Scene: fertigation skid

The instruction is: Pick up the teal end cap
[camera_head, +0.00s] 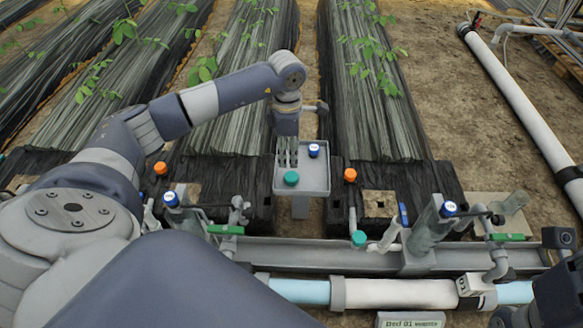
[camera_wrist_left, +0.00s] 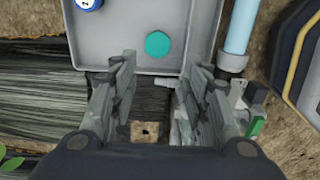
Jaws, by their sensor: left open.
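A teal end cap (camera_head: 291,178) lies on a small grey tray (camera_head: 317,184), toward its left front. The cap also shows in the left wrist view (camera_wrist_left: 158,44), as a teal polygon on the tray's grey floor. My left gripper (camera_head: 288,158) points down over the tray, just behind the cap in the head view. In the left wrist view its fingers (camera_wrist_left: 160,68) are spread apart and empty, with the cap ahead of the gap between them. I cannot tell the exact height above the tray. My right gripper is not clearly seen.
A blue-and-white cap (camera_head: 314,150) shares the tray. Another teal cap (camera_head: 358,239) sits at the pipe rail (camera_head: 400,258). Orange caps (camera_head: 350,175) stand either side of the tray. Valves with blue-topped caps (camera_head: 448,209) rise nearby. A white pipe (camera_head: 400,294) runs along the front.

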